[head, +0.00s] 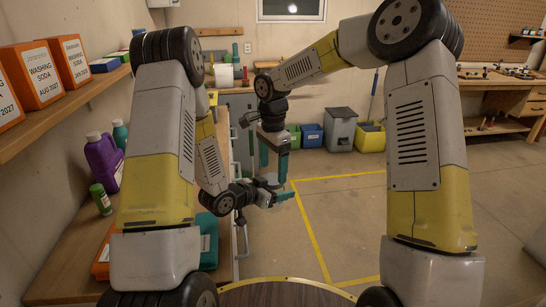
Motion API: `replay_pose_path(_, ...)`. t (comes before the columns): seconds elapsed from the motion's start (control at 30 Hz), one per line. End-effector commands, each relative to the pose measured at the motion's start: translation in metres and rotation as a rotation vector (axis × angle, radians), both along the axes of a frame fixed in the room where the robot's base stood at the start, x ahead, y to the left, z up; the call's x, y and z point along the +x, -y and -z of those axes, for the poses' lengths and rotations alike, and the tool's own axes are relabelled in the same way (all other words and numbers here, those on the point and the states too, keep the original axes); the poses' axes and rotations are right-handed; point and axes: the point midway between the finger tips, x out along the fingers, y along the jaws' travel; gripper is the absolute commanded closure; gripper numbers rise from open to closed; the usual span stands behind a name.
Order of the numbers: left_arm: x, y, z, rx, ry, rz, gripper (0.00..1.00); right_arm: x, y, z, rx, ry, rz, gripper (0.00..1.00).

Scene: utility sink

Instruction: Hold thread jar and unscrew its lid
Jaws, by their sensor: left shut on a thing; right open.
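My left gripper (284,192) reaches in from the left at mid-picture, its green fingers pointing right. It is shut on a small pale thing (270,178), which appears to be the thread jar; its outline is mostly covered by the fingers. My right gripper (273,163) points down from above, directly over the left one, with its two green fingers spread apart. The pale thing is just below and between these fingertips. I cannot make out the lid or tell whether the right fingers touch it.
A wooden counter (70,262) on the left holds a purple jug (103,160), a green bottle (101,199) and a teal case (208,240). Orange washing soda boxes (37,75) stand on a shelf above. Bins (341,130) stand at the back. The floor at right is clear.

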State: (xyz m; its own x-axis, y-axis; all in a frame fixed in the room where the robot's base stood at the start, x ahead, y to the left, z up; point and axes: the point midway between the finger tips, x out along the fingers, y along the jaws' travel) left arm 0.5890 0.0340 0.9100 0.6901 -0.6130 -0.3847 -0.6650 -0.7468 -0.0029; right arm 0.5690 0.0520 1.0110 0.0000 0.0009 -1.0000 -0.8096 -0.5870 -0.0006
Motion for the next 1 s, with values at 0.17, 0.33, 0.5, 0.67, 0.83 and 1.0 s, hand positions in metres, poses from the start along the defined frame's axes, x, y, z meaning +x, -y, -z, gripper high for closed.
replay_pose_path(0.17, 0.000, 0.000, 0.000, -0.001, 0.001, 0.000, 1.00, -0.001, 0.001, 0.024, -0.001, -0.003, 0.000, 0.19)
replay_pose_path(0.33, 0.000, 0.000, 0.000, -0.001, 0.001, 0.000, 1.00, 0.000, 0.000, 0.032, 0.000, 0.000, 0.000, 0.19)
replay_pose_path(0.5, 0.000, 0.000, 0.000, -0.001, 0.001, 0.000, 1.00, 0.000, 0.000, 0.033, 0.000, 0.000, -0.001, 0.19)
replay_pose_path(0.67, 0.000, 0.000, 0.000, -0.001, 0.001, 0.000, 1.00, 0.000, 0.000, 0.033, 0.000, 0.000, -0.001, 0.35)
replay_pose_path(0.83, 0.000, 0.000, 0.000, -0.001, 0.001, 0.000, 1.00, 0.000, 0.000, 0.033, 0.000, 0.000, -0.001, 0.68)
replay_pose_path(1.0, 0.000, 0.000, 0.000, -0.001, 0.001, 0.000, 1.00, 0.000, 0.000, 0.033, 0.000, 0.000, -0.001, 0.88)
